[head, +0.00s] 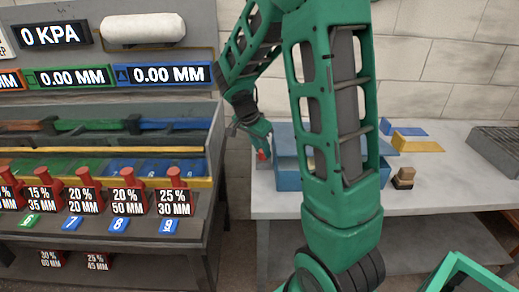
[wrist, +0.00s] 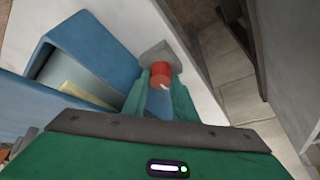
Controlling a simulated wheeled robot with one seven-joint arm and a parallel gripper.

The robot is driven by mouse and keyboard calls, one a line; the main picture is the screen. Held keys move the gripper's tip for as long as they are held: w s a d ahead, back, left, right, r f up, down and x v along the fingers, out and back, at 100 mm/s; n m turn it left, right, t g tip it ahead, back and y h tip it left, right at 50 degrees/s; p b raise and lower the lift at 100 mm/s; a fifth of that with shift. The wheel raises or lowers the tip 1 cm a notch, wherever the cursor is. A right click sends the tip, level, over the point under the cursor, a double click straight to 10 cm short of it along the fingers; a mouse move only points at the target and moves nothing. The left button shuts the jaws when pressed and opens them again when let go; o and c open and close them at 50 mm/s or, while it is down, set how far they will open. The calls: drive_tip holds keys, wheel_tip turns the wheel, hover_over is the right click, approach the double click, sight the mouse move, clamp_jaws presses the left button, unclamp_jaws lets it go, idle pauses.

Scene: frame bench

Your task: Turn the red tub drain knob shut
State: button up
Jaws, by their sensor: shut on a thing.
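The red tub drain knob (wrist: 160,73) sits on a grey fitting at the side of the blue tub (wrist: 105,49). A pale mark shows on the knob's lower right. My gripper (wrist: 161,90) has its two green fingers on either side of the knob and is shut on it. In the head view the knob (head: 263,155) is a small red patch just under my gripper (head: 258,143), at the left end of the blue tub (head: 287,178). My arm hides part of the tub there.
The tub stands on a pale table (head: 430,200). A small brown block stack (head: 404,178), a yellow piece (head: 413,142) and a grey ribbed box (head: 495,147) lie to the right. A rack with displays and red-knobbed weights (head: 128,178) stands at left, across a gap.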

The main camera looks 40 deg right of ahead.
drive_tip(key=shift+w, duration=0.1)
drive_tip(key=o, duration=0.8)
drive_tip(key=shift+c, duration=0.2)
drive_tip(key=shift+r, duration=0.15)
drive_tip(key=v, duration=1)
drive_tip(key=shift+r, duration=0.2)
drive_tip(key=shift+a, duration=0.15)
